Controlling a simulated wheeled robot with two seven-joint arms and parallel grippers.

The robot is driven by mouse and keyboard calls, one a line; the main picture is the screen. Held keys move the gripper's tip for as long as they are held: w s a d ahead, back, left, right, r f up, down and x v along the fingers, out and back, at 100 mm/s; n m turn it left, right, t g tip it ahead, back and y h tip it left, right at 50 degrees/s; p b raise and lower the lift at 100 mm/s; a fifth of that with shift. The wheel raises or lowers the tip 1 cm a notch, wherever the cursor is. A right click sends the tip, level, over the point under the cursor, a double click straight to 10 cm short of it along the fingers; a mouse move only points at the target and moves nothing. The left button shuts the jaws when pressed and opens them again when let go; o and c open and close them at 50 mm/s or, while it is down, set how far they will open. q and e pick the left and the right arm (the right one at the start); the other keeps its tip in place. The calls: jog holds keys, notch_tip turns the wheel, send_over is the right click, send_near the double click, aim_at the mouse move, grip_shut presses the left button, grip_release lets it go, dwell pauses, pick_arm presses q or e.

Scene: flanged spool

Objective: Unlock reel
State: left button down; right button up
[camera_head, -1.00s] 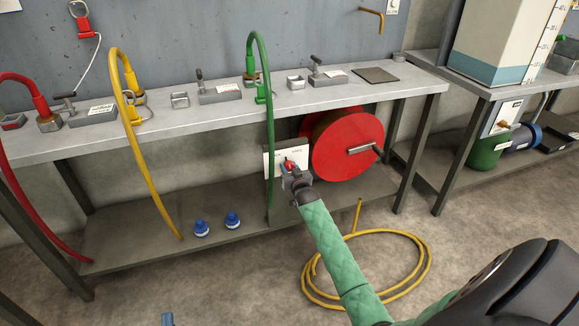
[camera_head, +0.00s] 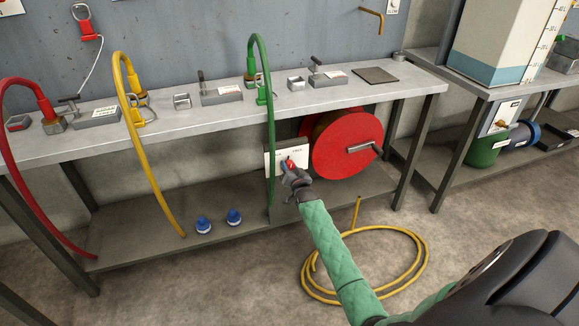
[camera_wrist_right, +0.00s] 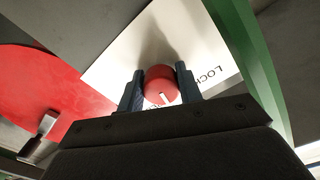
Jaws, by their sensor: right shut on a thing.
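The red reel (camera_head: 347,146) with its grey crank handle (camera_head: 364,148) is mounted under the bench. Its red flange also shows at the left of the right wrist view (camera_wrist_right: 50,95). A white plate (camera_head: 271,160) stands beside the reel. In the right wrist view, the plate (camera_wrist_right: 150,45) has lettering that reads "LOCK", partly covered. A round red knob (camera_wrist_right: 160,84) with a white mark sits in front of the plate. My right gripper (camera_wrist_right: 160,88) is shut on the knob, one blue-grey finger on each side. In the head view, the right gripper (camera_head: 292,172) partly hides the knob. My left gripper is not in view.
The green hose (camera_head: 270,120) hangs just left of the plate, close to my right gripper. Yellow (camera_head: 150,170) and red (camera_head: 30,190) hoses hang farther left. A yellow hose coil (camera_head: 420,262) lies on the floor. Two blue caps (camera_head: 234,216) sit on the lower shelf.

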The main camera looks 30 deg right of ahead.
jog(key=shift+r+m+p, duration=0.1)
jog(key=shift+m+p, duration=0.45)
jog(key=shift+m, duration=0.35)
jog(key=shift+m+p, duration=0.5)
jog(key=shift+m, duration=0.9)
jog(key=o, duration=1)
jog(key=shift+s, duration=0.1)
jog(key=v, duration=0.7)
jog(key=shift+s+a, duration=0.15)
jog(key=shift+s, duration=0.2)
